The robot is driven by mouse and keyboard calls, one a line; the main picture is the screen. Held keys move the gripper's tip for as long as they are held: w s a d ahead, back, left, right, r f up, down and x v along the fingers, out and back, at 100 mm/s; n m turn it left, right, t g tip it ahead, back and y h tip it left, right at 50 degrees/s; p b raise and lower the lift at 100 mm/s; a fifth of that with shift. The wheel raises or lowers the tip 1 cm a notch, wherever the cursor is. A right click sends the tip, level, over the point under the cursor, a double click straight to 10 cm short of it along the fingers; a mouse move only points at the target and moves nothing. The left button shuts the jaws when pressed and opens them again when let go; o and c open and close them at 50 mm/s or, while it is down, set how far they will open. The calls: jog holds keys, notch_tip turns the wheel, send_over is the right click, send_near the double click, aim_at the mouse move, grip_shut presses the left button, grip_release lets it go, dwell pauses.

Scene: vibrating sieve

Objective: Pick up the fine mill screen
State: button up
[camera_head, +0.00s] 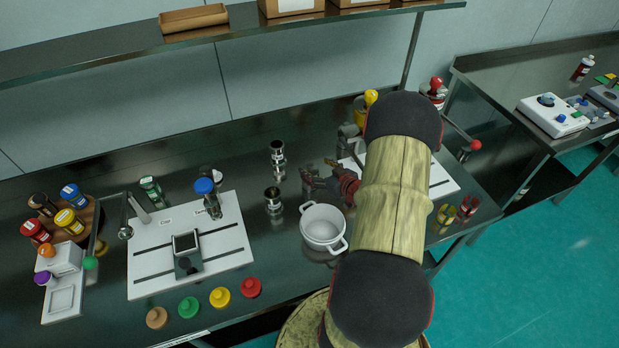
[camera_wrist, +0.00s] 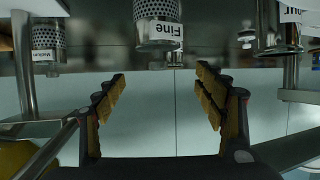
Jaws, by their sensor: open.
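The fine mill screen (camera_wrist: 157,12) is a metal cylinder with a perforated wall and a white "Fine" label. It shows at the top centre of the wrist view, partly cut off by the frame. My gripper (camera_wrist: 162,75) is open and empty, with its stepped fingers spread to either side. The fine screen appears beyond the fingertips, roughly centred between them and apart from both. A similar perforated cylinder labelled "Medium" (camera_wrist: 48,38) is at the upper left of the wrist view.
A metal post (camera_wrist: 24,65) stands left of the fingers, and metal fittings (camera_wrist: 270,38) are at the right. The head view shows a white pot (camera_head: 322,226), two metal cylinders (camera_head: 273,198) and a white board (camera_head: 145,255) on the dark bench. A shelf (camera_head: 235,29) runs above.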

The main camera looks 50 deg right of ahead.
aim_at(305, 168)
jog(key=f+b, duration=0.5)
jog(key=shift+w+d+f, duration=0.15)
jog(key=shift+w+f, duration=0.05)
jog(key=shift+f, duration=0.15)
jog(key=shift+b+x, duration=0.45)
jog(key=shift+x, duration=0.7)
jog(key=x, duration=0.1)
jog(key=b+x, duration=0.1)
jog(key=x, duration=0.1)
jog(key=r+b+x, duration=0.1)
jog(key=x, duration=0.1)
jog(key=shift+w+d, duration=0.15)
jog(key=shift+w, duration=0.35)
jog(key=shift+r, duration=0.1)
jog(key=shift+c, duration=0.6)
jog(key=c, duration=1.5)
jog(key=shift+c, duration=0.6)
